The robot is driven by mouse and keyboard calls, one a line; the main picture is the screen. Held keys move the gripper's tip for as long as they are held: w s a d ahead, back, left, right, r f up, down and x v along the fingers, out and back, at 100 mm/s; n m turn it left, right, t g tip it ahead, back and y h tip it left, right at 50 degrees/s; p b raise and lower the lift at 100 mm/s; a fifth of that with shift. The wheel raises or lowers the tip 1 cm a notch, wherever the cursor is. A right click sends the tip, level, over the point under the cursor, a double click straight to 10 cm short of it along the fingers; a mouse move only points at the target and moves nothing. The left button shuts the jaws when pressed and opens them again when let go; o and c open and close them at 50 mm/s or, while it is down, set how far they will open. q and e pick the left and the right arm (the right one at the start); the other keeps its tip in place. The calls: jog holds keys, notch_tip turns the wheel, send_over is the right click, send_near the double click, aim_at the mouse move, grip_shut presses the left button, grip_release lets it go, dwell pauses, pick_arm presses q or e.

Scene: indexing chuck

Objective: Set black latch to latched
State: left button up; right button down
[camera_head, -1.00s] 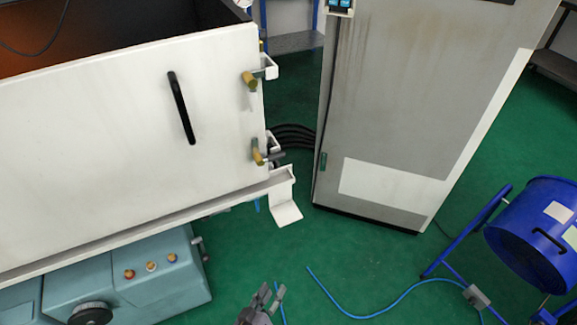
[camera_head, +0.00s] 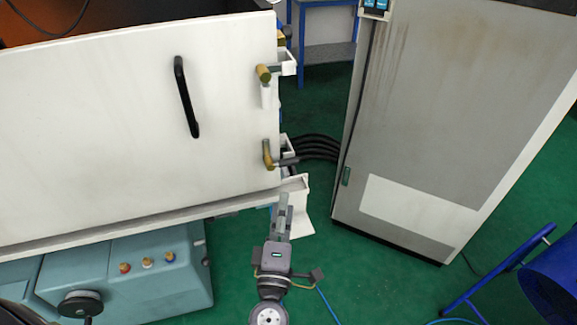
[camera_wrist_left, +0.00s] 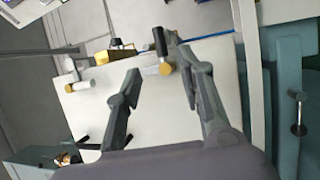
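The black latch (camera_head: 268,155) is the lower of two latches at the right edge of the white door panel (camera_head: 110,130). It has a brass knob, and a dark bar points right towards a white bracket. In the left wrist view the black latch (camera_wrist_left: 160,42) shows its dark bar and brass end, ahead of and between the finger lines. My left gripper (camera_head: 283,208) is below the latch in the head view. Its fingers (camera_wrist_left: 153,62) are spread and hold nothing. Contact with the latch is not visible. My right gripper is out of view.
A white latch (camera_head: 265,88) with a brass knob sits above the black one. A black door handle (camera_head: 186,97) is to the left. A grey cabinet (camera_head: 440,120) stands at right, with black hoses (camera_head: 315,147) between. Green floor (camera_head: 370,275) is open below the cabinet.

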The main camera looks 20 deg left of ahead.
pick_arm(q)
jog(key=p+x, duration=0.1)
jog(key=x, duration=1)
jog(key=shift+s, duration=0.1)
jog(key=shift+c, duration=0.5)
grip_shut()
